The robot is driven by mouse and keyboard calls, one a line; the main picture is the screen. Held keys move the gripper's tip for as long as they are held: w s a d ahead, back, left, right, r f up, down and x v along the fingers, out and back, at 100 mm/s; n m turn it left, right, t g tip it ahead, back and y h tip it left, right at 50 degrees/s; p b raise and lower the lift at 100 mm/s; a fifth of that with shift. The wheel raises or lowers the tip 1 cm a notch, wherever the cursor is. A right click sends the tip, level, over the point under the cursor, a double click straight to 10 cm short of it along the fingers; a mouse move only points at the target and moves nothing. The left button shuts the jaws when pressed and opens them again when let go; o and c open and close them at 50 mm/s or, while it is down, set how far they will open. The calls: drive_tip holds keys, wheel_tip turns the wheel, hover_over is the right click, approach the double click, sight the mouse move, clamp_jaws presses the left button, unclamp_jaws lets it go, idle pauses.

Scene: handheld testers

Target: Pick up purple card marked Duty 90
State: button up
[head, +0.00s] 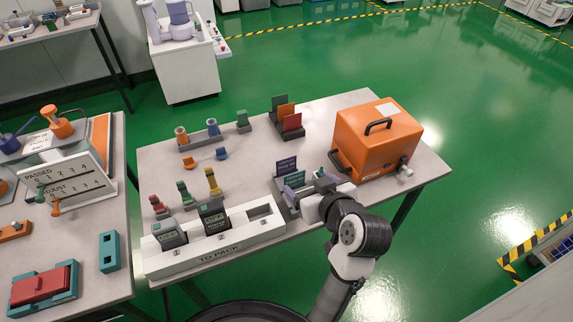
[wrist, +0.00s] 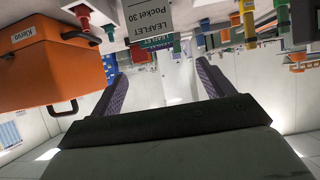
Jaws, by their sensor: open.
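A purple card (head: 287,165) with small pale lettering, too small to read, stands upright near the right middle of the table in the head view. A teal card (head: 294,178) stands just in front of it. Both rise from a dark grey holder (head: 281,206), partly hidden by my gripper. My gripper (head: 303,184) is open, low at the holder, close to the cards; contact cannot be told. In the wrist view my gripper (wrist: 157,72) has its two fingers apart with nothing clearly held. A grey card reading "LEAFLET Pocket 30" (wrist: 148,14) shows upside down beyond them.
An orange case (head: 375,140) stands just right of my gripper. A white "TO PACK" tray (head: 217,250) with testers lies front left. Coloured testers (head: 213,181) and another card holder with green, orange and red cards (head: 292,122) stand behind.

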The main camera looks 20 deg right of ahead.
drive_tip(key=b, duration=0.1)
approach(286, 161)
drive_tip(key=shift+w+a+f, duration=0.1)
drive_tip(key=shift+w+f, duration=0.75)
drive_tip(key=shift+f, duration=0.25)
drive_tip(key=shift+w+r+p+x, duration=0.15)
drive_tip(key=shift+p+x, duration=0.25)
drive_tip(key=shift+x, duration=0.95)
drive_tip(key=shift+w+r+p+x, duration=0.1)
drive_tip(key=shift+r+p+x, duration=0.25)
drive_tip(key=shift+x, duration=1)
drive_tip(key=shift+f, duration=0.1)
drive_tip(key=c, duration=1.1)
